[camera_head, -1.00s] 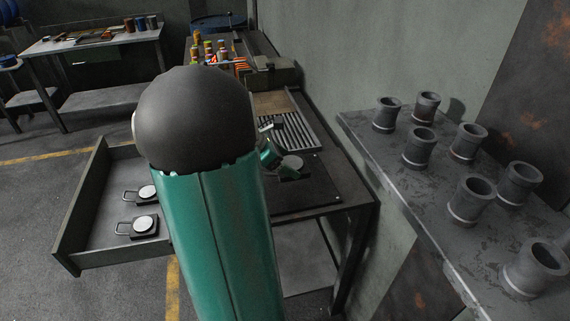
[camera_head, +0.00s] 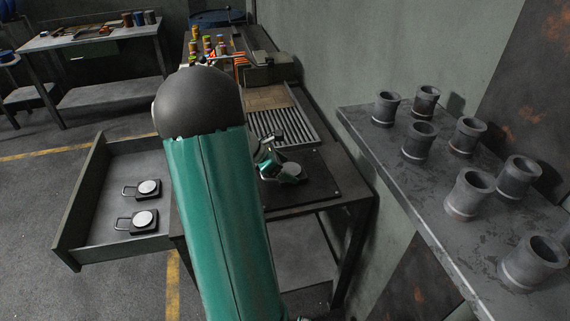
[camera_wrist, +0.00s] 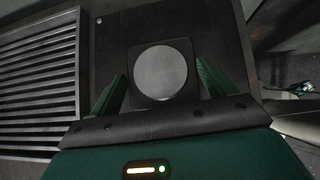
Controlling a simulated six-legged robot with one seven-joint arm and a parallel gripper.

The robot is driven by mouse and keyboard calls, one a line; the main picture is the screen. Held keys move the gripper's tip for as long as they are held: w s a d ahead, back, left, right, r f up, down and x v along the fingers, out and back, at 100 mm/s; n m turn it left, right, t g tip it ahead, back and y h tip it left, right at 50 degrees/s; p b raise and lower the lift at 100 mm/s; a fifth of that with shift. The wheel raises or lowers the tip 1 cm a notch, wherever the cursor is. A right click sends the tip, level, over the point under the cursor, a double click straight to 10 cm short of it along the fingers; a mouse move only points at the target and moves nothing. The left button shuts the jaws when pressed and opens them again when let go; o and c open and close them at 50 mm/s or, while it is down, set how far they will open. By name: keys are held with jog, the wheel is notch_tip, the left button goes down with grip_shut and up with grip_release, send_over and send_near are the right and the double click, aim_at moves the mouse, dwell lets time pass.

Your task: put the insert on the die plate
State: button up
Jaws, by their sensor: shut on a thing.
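The insert is a dark square block with a pale round disc (camera_wrist: 160,72); it also shows at my gripper in the head view (camera_head: 292,169). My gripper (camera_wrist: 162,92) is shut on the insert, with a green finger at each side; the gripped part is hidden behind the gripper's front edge. In the head view my gripper (camera_head: 273,162) is partly behind my arm. The die plate (camera_head: 322,187) is a flat black plate on the bench, also in the wrist view (camera_wrist: 215,25). The insert is over the plate; I cannot tell whether it touches.
A slatted grate (camera_head: 286,125) lies beside the die plate, also left in the wrist view (camera_wrist: 38,90). An open drawer (camera_head: 95,205) holds two similar inserts with loop handles (camera_head: 144,219). A shelf (camera_head: 400,175) with several grey flanged cylinders stands at the right.

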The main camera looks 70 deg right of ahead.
jog(key=o, duration=2)
jog(key=shift+f, duration=0.15)
jog(key=shift+c, duration=0.2)
jog(key=shift+w+r, duration=0.1)
jog(key=shift+r, duration=0.15)
jog(key=v, duration=1.1)
jog(key=shift+w+a+r, duration=0.2)
jog(key=shift+r, duration=0.1)
